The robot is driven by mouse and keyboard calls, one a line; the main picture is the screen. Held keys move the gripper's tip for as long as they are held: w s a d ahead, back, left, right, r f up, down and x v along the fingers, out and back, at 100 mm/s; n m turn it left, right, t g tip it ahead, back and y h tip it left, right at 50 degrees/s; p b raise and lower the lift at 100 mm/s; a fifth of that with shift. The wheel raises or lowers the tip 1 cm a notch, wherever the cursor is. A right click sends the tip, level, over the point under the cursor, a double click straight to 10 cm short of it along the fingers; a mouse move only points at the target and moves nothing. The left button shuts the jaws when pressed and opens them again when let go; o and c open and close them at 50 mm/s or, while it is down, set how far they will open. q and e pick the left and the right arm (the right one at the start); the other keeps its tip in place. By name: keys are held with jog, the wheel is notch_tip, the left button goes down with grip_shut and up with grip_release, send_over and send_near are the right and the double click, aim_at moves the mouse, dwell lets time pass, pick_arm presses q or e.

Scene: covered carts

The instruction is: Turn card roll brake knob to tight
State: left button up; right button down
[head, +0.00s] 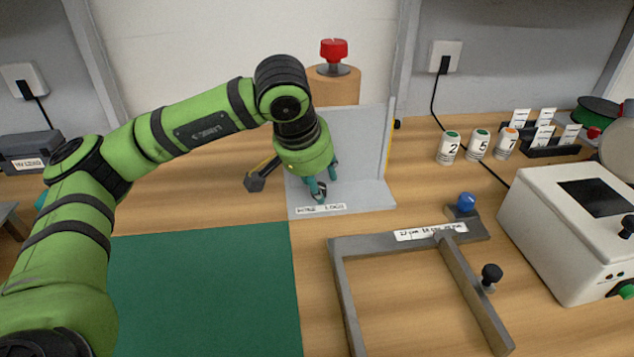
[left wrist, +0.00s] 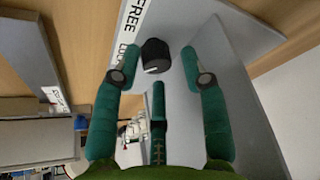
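A red knob (head: 333,50) stands on a dark collar on top of a brown cylinder (head: 338,84), which looks like the card roll, behind a grey upright panel. My left gripper (head: 322,186) points down over the grey base in front of that panel, apart from the red knob. A white label (left wrist: 133,28) beside the black knob reads "FREE" and a partly cut word. My right gripper is not in view.
A grey frame (head: 338,290) with a blue knob (head: 466,201) and a black knob (head: 491,273) lies right of a green mat (head: 205,290). A white machine (head: 555,225) and several numbered bottles (head: 449,147) stand at right.

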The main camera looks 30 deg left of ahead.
pick_arm(q)
jog(key=shift+w+f, duration=0.1)
jog(key=shift+w, duration=0.05)
jog(key=v, duration=1.2)
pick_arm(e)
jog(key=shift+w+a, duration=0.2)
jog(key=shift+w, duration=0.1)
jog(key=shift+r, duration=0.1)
